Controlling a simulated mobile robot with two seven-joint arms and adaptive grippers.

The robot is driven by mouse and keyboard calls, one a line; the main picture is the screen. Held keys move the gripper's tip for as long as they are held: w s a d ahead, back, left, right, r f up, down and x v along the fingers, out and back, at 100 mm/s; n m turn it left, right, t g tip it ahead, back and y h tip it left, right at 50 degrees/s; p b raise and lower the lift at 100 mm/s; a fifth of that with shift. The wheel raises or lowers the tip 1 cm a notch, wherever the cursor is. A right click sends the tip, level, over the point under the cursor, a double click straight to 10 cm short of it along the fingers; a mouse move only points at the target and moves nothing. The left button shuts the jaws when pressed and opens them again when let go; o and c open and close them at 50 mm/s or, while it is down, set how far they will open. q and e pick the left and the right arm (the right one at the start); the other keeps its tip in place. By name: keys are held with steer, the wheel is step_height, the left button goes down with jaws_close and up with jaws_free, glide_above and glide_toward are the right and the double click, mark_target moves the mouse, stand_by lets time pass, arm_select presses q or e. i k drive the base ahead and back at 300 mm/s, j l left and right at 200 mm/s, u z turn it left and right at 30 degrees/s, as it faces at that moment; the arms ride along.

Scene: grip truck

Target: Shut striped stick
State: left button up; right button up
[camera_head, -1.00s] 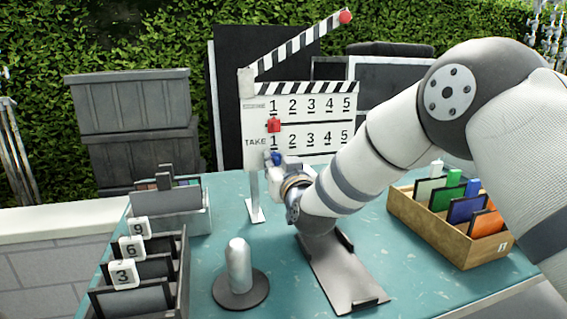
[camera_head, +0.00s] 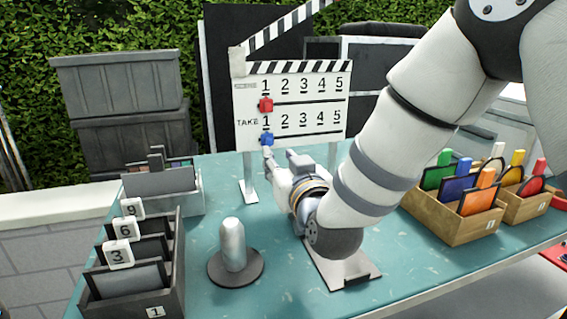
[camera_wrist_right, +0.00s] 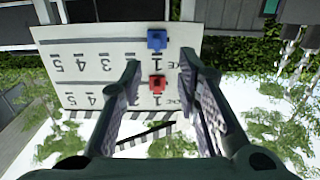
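A red marker (camera_head: 266,104) sits under SCENE 1 and a blue marker (camera_head: 267,139) under TAKE 1. My right gripper (camera_head: 278,162) is in front of the board's lower left, just below the blue marker. In the right wrist view the gripper (camera_wrist_right: 162,62) is open and empty, facing the board upside down. My left gripper is out of view.
A metal knob on a round base (camera_head: 233,248) is front centre. Wooden boxes of coloured tags (camera_head: 465,228) stand right. My right arm hides part of the table.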

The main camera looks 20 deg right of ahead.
mark_target(299, 14)
steer(key=k, duration=1)
